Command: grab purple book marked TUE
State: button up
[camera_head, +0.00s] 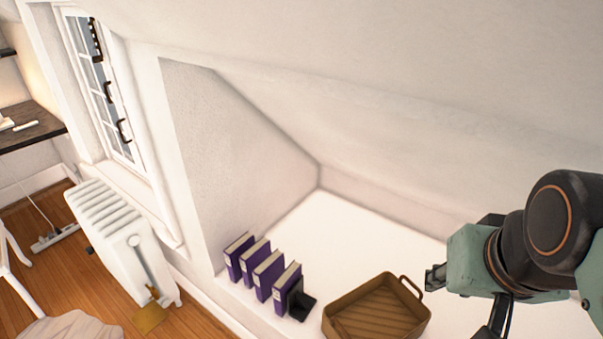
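Several purple books stand upright in a row on the white ledge, spines facing the front left. They are a far-left book (238,258), a second book (254,262), a third book (268,275) and a right-end book (286,288). Pale labels show on the spines, but the lettering is too small to read, so I cannot tell which is marked TUE. My gripper (493,322) is at the lower right, well to the right of the books and apart from them. It is partly cut off by the bottom edge, and its fingers do not show clearly.
A black bookend (300,301) stands against the right-end book. A brown handled tray (345,304) sits on the ledge between the books and my arm. The sloped ceiling (400,110) hangs low over the ledge (300,225). A white radiator (115,240) stands at left. The ledge behind the tray is clear.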

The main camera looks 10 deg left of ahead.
aim_at(286, 281)
jog(key=k+j, duration=0.15)
jog(key=j, duration=0.35)
jog(key=k+j+u, duration=0.1)
jog(key=j, duration=0.45)
jog(key=k+j, duration=0.1)
jog(key=j, duration=0.4)
jog(key=k+j+u, duration=0.1)
jog(key=j, duration=0.45)
